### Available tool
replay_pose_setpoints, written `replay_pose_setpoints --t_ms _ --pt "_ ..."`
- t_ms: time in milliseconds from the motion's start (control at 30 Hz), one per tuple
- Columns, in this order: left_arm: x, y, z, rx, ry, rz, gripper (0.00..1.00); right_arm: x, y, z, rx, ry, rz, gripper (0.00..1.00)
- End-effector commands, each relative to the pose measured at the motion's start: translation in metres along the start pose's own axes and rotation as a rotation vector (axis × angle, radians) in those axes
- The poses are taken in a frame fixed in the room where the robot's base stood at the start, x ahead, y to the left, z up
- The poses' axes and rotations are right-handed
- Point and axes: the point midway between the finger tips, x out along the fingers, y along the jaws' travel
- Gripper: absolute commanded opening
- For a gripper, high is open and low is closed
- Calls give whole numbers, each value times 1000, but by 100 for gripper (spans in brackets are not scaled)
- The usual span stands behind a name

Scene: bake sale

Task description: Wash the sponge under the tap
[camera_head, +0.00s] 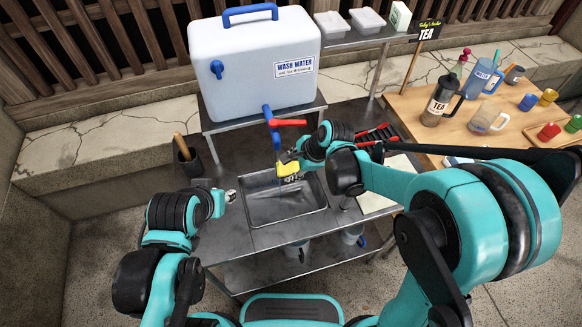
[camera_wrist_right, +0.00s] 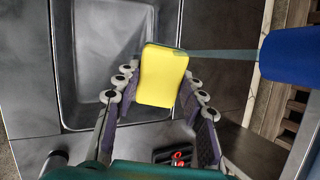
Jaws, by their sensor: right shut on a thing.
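The yellow sponge (camera_head: 287,169) is over the back part of the metal sink (camera_head: 258,213), just below the blue tap (camera_head: 275,138) with its red handle (camera_head: 290,122). My right gripper (camera_head: 293,172) is shut on the sponge. In the right wrist view the sponge (camera_wrist_right: 162,75) sits between the fingers of the right gripper (camera_wrist_right: 158,92). There a thin translucent stream (camera_wrist_right: 215,55) runs from the blue spout (camera_wrist_right: 290,54) to the sponge's edge. My left gripper (camera_head: 230,196) hangs left of the sink, empty; its jaw opening is too small to judge.
The wash water tank (camera_head: 250,75) stands on a raised shelf behind the sink. A dark holder (camera_head: 188,160) with a wooden handle is at left. The wooden table (camera_head: 405,105) at right holds a tea pitcher (camera_head: 438,102) and several cups. Buckets (camera_head: 297,250) stand below the sink.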

Motion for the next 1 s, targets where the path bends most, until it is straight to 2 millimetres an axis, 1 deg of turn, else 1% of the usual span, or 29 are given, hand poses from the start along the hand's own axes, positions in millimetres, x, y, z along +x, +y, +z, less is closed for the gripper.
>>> replay_pose_setpoints --t_ms 167,267,1000 --pt "0 0 0 0 0 0 34 0 0 0 0 0 0 17" --pt "0 0 0 0 0 0 34 -2 4 0 0 0 0 17" --pt "-4 0 -3 0 0 0 34 -25 62 -3 0 0 -1 17"
